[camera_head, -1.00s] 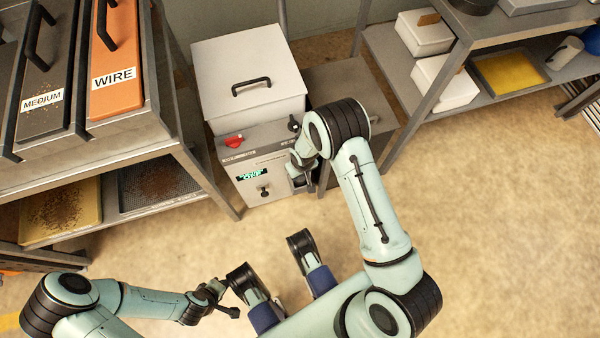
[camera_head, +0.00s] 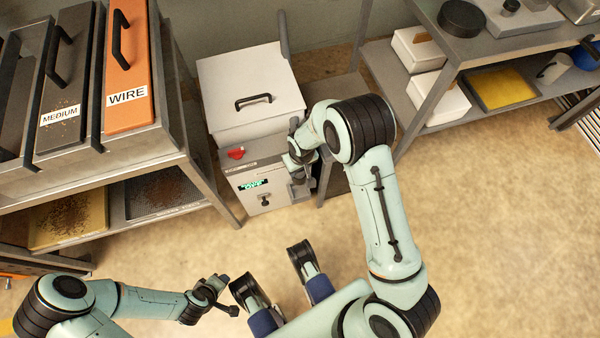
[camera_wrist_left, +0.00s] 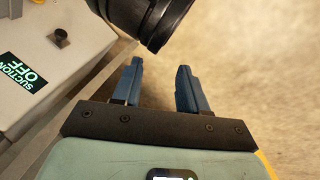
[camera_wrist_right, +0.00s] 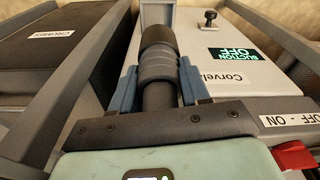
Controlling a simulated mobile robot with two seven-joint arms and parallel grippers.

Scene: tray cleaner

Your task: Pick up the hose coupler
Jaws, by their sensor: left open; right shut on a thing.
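The hose coupler (camera_wrist_right: 158,70) is a dark ribbed cylinder with a narrower black neck. In the right wrist view it lies between the blue fingers of my right gripper (camera_wrist_right: 160,82), which is shut on it. In the head view my right gripper (camera_head: 301,163) is at the right side of the white suction machine (camera_head: 250,92) and mostly hides the coupler. I cannot tell whether the coupler still touches the machine. My left gripper (camera_wrist_left: 159,80) is open and empty, low at the left of the head view (camera_head: 222,296).
The machine's display (camera_wrist_right: 235,55) reads SUCTION OFF; a red switch (camera_head: 236,153) sits on its ledge. A shelf rack with an orange WIRE box (camera_head: 127,60) stands left. Another shelf with white boxes (camera_head: 440,98) stands right. The floor at the right is clear.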

